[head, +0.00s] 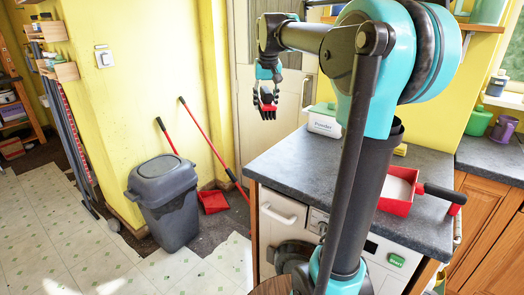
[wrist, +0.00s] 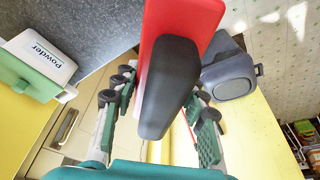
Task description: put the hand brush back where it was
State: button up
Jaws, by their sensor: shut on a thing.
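My gripper (head: 265,106) is raised in the air, left of the counter's far end, in front of the pale door. It is shut on the hand brush (wrist: 192,17), which has a red body and a black handle. In the head view the brush (head: 268,108) shows only as a small red and black piece between the fingers. In the wrist view the handle points down toward my gripper (wrist: 164,112), with fingers on both sides. The bristles are hidden. A red dustpan (head: 393,207) with a black handle lies on the counter, partly beside my arm.
The grey counter (head: 285,160) carries a white powder box (head: 324,124) with a green lid. On the floor are a grey lidded bin (head: 165,205) and a red long-handled dustpan (head: 213,202) by the yellow wall. The tiled floor at left is clear.

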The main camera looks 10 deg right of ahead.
jog(key=s+x, duration=0.1)
jog(key=x, duration=0.4)
jog(key=s+x, duration=0.1)
jog(key=x, duration=0.4)
jog(key=s+f+x, duration=0.1)
jog(key=x, duration=0.4)
jog(key=shift+s+f, duration=0.15)
jog(key=shift+s, duration=0.05)
jog(key=shift+f, duration=2.2)
jog(key=o, duration=0.6)
jog(key=shift+f, duration=0.1)
jog(key=o, duration=0.4)
jog(key=v, duration=1.2)
